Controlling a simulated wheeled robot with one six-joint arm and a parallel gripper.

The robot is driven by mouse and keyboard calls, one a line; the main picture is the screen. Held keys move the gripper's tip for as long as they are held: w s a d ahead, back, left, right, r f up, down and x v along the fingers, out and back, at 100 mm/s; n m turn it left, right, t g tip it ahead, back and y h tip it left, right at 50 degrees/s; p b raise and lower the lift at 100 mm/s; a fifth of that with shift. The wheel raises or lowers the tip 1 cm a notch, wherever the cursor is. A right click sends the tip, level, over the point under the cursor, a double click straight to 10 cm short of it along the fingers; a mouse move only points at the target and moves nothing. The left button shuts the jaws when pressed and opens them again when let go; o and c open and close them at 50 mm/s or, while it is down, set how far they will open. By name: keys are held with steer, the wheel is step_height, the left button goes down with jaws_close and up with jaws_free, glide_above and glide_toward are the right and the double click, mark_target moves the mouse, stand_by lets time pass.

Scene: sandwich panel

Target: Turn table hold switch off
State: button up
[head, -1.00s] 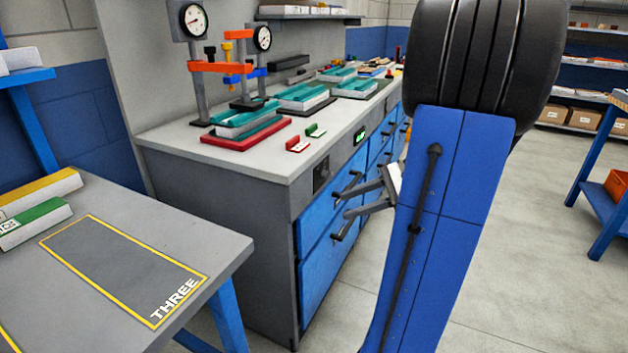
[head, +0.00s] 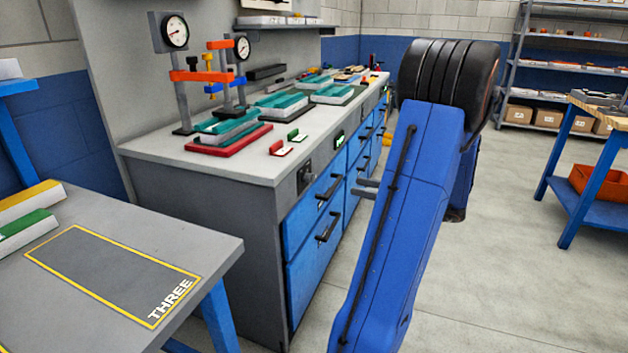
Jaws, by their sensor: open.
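A small dark switch plate (head: 305,176) with a knob is on the front face of the grey-topped cabinet, near its left corner. Its setting and any label are too small to read. A small display (head: 339,138) with green light is farther along the same front face. My gripper (head: 364,188) shows only as two grey fingertips, parted and pointing left. They are to the right of the switch plate, apart from it in the picture. The rest of my gripper is hidden behind my blue arm.
Blue drawers with dark handles (head: 327,228) are below the switch plate. The cabinet top (head: 160,147) carries gauges, clamps, teal panels, and a red and a green block. A grey table (head: 215,262) marked THREE stands at left. Open floor (head: 500,250) lies at right.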

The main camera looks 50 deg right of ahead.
mark_target(310, 178)
steer(key=x, duration=1.5)
steer(key=shift+w+a, duration=0.15)
steer(key=shift+w, duration=0.1)
steer(key=shift+c, duration=0.7)
steer(key=c, duration=0.9)
